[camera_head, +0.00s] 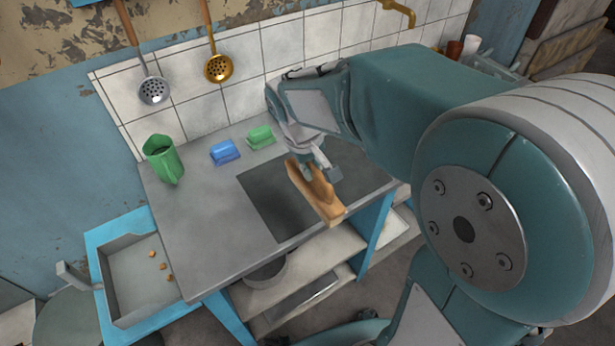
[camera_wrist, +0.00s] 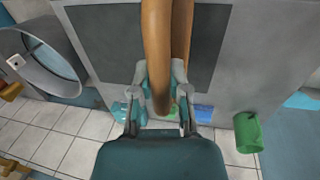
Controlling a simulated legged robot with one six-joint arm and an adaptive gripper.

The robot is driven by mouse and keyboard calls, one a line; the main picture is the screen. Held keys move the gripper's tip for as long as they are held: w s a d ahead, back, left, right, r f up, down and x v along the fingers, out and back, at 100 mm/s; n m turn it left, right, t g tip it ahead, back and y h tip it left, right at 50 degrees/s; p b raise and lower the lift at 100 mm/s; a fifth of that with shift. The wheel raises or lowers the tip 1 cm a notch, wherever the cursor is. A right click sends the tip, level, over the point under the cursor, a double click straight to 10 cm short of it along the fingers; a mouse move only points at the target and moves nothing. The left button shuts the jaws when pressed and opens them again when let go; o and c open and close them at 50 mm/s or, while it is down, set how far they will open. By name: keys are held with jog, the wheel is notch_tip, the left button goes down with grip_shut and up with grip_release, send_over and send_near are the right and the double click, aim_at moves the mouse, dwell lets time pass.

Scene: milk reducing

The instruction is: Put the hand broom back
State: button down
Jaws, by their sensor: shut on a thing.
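The hand broom (camera_head: 317,193), a long brown wooden piece, is held over the dark panel on the grey counter. My gripper (camera_head: 316,166) is shut on it near its upper end. In the wrist view, the broom (camera_wrist: 157,40) runs up out of the picture from between the fingers of my gripper (camera_wrist: 160,78). The broom appears raised above the counter and tilted, with its lower end toward the counter's front edge. I cannot make out any bristles.
On the grey counter (camera_head: 190,225) stand a green jug (camera_head: 163,159), a blue block (camera_head: 224,152) and a green block (camera_head: 260,137). A silver skimmer (camera_head: 154,91) and a gold skimmer (camera_head: 218,68) hang behind. A blue-edged tray (camera_head: 103,236) with several brown bits is at left.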

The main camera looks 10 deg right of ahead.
jog(key=w, duration=0.1)
jog(key=w+f, duration=0.1)
jog(key=w, duration=0.1)
jog(key=shift+a+f, duration=0.25)
jog(key=shift+a, duration=0.05)
jog(key=shift+w+d+f, duration=0.45)
jog(key=shift+w+f, duration=1.3)
jog(key=shift+f, duration=0.15)
jog(key=shift+w+d+f, duration=0.45)
jog(key=shift+w+f, duration=1.3)
jog(key=shift+f, duration=0.15)
jog(key=shift+w+d+f, duration=0.45)
jog(key=shift+w+f, duration=1.3)
jog(key=shift+f, duration=0.15)
jog(key=shift+f, duration=0.1)
jog(key=c, duration=0.6)
grip_release()
jog(key=shift+a, duration=0.15)
